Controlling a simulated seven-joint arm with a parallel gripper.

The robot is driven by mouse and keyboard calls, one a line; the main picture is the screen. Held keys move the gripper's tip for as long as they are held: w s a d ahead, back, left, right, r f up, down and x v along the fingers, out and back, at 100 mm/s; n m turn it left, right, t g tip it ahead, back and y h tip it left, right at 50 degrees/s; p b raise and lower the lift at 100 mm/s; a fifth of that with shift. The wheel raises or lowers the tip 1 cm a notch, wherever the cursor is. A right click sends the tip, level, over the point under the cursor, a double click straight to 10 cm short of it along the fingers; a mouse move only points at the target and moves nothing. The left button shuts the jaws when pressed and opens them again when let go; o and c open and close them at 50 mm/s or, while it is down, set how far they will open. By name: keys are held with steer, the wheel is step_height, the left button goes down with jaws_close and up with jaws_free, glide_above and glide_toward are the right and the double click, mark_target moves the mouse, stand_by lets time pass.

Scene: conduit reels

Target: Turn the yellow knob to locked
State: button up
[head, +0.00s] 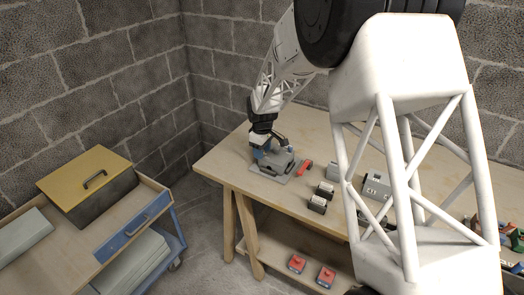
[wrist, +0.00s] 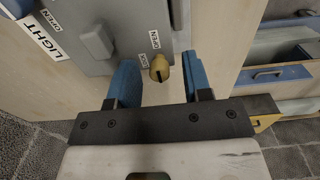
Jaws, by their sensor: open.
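The yellow knob (wrist: 160,68) shows in the wrist view at the edge of a grey panel (wrist: 85,62). An OPEN label (wrist: 155,39) lies above it and a small LOCK label (wrist: 144,60) to its left. A dark slot shows on the knob; which label it points to I cannot tell. My gripper (wrist: 159,63) is open, with one blue finger on either side of the knob in the picture and visible gaps on both sides. In the head view my gripper (head: 270,152) is over a grey fixture (head: 268,172) at the table's left end; the knob cannot be made out there.
A red item (head: 304,168), two dark boxes (head: 320,196) and a grey box (head: 375,187) stand to the right on the wooden table (head: 238,187). A trolley (head: 155,190) with a yellow-lidded box (head: 88,184) is at the left.

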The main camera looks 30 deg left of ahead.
steer(key=shift+f, duration=0.15)
jaws_close()
